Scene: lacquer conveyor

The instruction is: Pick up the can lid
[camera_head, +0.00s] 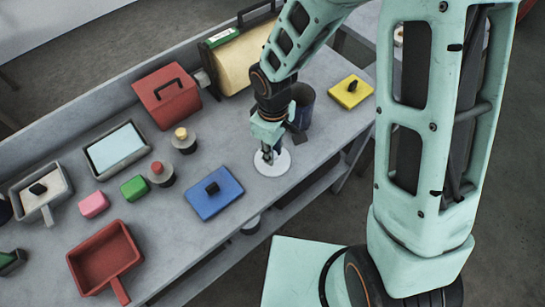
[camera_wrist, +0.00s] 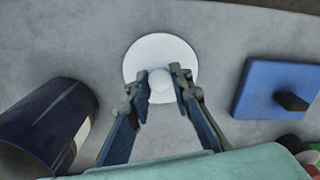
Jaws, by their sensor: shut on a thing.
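The can lid is a round white disc with a white knob in its middle. In the head view the can lid (camera_head: 281,165) is at the table's near right part, below my gripper (camera_head: 268,155). In the wrist view the can lid (camera_wrist: 160,48) is at the upper middle, and my gripper (camera_wrist: 163,84) has its two fingers on either side of the knob, shut on it. The fingers hide the knob in the head view. Whether the lid touches the table cannot be told. A dark blue can (camera_head: 303,104) stands behind my gripper and shows at the left of the wrist view (camera_wrist: 45,125).
A blue block with a black handle (camera_head: 214,194) lies left of the lid. A yellow one (camera_head: 351,91) is at the right.

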